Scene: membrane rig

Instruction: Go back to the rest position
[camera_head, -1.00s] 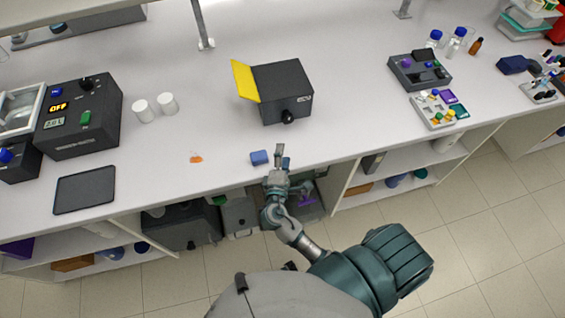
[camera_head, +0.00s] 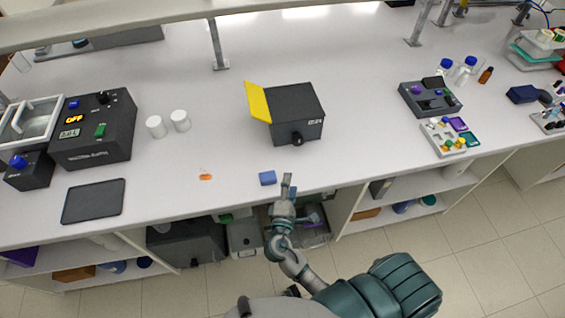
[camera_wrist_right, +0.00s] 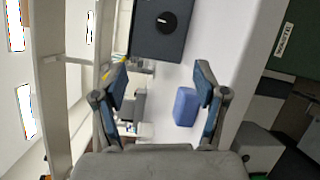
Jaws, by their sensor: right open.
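My right gripper (camera_head: 287,187) is at the front edge of the bench in the head view, just right of a small blue block (camera_head: 267,178). In the right wrist view my right gripper (camera_wrist_right: 160,85) has its two fingers well apart, with nothing held between them. The blue block (camera_wrist_right: 185,107) shows there beyond the fingers, close to the right one in the picture, on the white bench top. My left gripper is not in the head view.
A dark box (camera_head: 295,115) with a yellow flap (camera_head: 258,102) stands behind the block. A dark control unit (camera_head: 95,130) and two white cups (camera_head: 168,124) are at left. A dark tray (camera_head: 93,201) lies near the front edge. Small devices (camera_head: 431,97) stand at right.

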